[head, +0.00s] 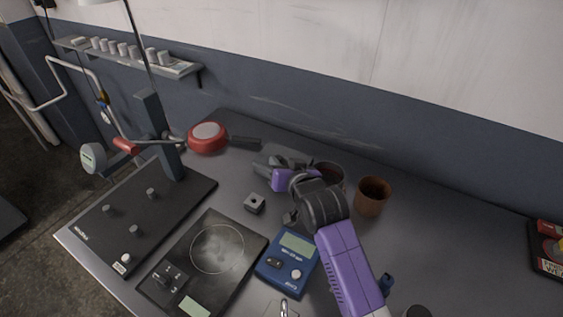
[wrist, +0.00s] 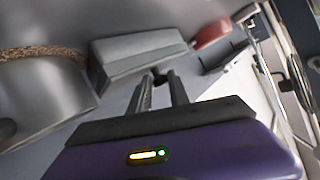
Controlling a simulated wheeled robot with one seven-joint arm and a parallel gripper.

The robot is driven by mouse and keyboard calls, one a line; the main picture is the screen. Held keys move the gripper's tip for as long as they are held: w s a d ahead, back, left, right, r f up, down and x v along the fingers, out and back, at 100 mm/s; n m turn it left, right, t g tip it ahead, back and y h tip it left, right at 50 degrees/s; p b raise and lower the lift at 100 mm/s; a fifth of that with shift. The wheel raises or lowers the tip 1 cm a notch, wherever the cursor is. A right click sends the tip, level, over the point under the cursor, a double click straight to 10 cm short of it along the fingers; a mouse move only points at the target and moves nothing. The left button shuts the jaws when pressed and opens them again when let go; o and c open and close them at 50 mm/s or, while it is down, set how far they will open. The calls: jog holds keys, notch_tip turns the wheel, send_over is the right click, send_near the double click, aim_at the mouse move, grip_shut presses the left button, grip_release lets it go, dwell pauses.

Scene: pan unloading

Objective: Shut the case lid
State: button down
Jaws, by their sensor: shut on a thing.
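The case is a small grey box (head: 288,157) on the bench, partly hidden behind my gripper in the head view. In the wrist view the grey case (wrist: 138,56) lies just beyond the fingertips. My gripper (head: 263,167) is low over the bench, beside the case. In the wrist view its two dark fingers (wrist: 162,80) are close together, with the tips at the near edge of the case. They are shut on a small dark part there, which looks like the lid's edge. How far the lid stands open cannot be told.
A red pan (head: 207,132) lies behind on the left. A brown cup (head: 372,193) and a dark-rimmed pot (head: 330,172) stand right of my gripper. A small metal block (head: 254,203), a blue meter (head: 287,262), a black hotplate (head: 212,262) and a stand (head: 140,212) fill the front left.

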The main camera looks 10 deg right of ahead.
jog(key=shift+s+a+f, duration=0.1)
jog(key=shift+s+f, duration=0.05)
jog(key=shift+f, duration=0.3)
jog(key=shift+s+a+f, duration=0.1)
jog(key=shift+s+f, duration=0.05)
jog(key=shift+f, duration=0.3)
jog(key=c, duration=1.2)
grip_release()
jog(key=shift+c, duration=0.2)
jog(key=shift+d, duration=0.1)
jog(key=shift+r, duration=0.1)
jog(key=shift+s+d+r+p, duration=0.15)
jog(key=shift+s+r+p, duration=0.15)
jog(key=shift+p, duration=0.25)
jog(key=r+p+v, duration=0.1)
jog(key=p+v, duration=0.4)
jog(key=v, duration=0.2)
jog(key=shift+a, duration=0.2)
jog(key=shift+w+r, duration=0.15)
jog(key=shift+w, duration=0.05)
